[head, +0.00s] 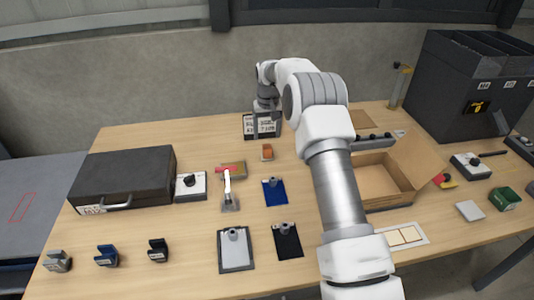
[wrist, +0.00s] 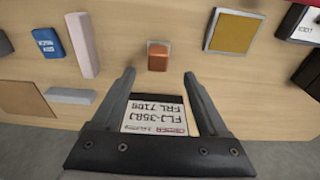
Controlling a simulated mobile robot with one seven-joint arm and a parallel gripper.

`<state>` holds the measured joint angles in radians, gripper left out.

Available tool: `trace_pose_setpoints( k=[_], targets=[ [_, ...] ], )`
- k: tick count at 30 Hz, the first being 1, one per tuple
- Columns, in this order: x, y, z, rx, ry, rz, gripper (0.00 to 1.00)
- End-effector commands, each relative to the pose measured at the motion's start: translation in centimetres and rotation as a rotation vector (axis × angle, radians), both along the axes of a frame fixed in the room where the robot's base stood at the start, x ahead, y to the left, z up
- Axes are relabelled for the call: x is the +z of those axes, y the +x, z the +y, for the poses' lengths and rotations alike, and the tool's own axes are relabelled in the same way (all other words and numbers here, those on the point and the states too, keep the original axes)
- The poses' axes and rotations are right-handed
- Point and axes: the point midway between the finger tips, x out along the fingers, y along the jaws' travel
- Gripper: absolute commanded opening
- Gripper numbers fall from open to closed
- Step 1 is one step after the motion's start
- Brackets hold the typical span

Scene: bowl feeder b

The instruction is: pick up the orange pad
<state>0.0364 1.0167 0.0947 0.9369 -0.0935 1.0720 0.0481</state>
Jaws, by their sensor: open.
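The orange pad (head: 267,152) is a small orange-brown block on the wooden table, just in front of the labelled dark holder at the back. It also shows in the wrist view (wrist: 158,56), beyond and roughly centred between my fingertips. My gripper (wrist: 159,76) is open with nothing between its fingers, and the pad lies apart from them. In the head view my gripper (head: 266,108) is over the back edge of the table, behind the pad; its fingers are hard to make out there.
The labelled holder (head: 262,126) stands close behind the pad and shows between my fingers in the wrist view (wrist: 155,115). A yellowish framed pad (wrist: 233,31) lies to one side. A scraper (head: 228,190), blue clipboard (head: 275,192) and open carton (head: 385,180) are nearby.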

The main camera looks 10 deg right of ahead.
Motion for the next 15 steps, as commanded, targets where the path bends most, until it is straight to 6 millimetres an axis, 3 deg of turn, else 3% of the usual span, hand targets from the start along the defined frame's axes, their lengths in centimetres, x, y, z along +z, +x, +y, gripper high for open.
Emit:
trace_pose_setpoints(
  k=[4,15],
  targets=[
    [-2.6,0.3,0.0,0.0,0.0,0.001,0.78],
    [-5.8,0.9,-0.2,-0.001,0.001,0.001,0.78]
  ],
)
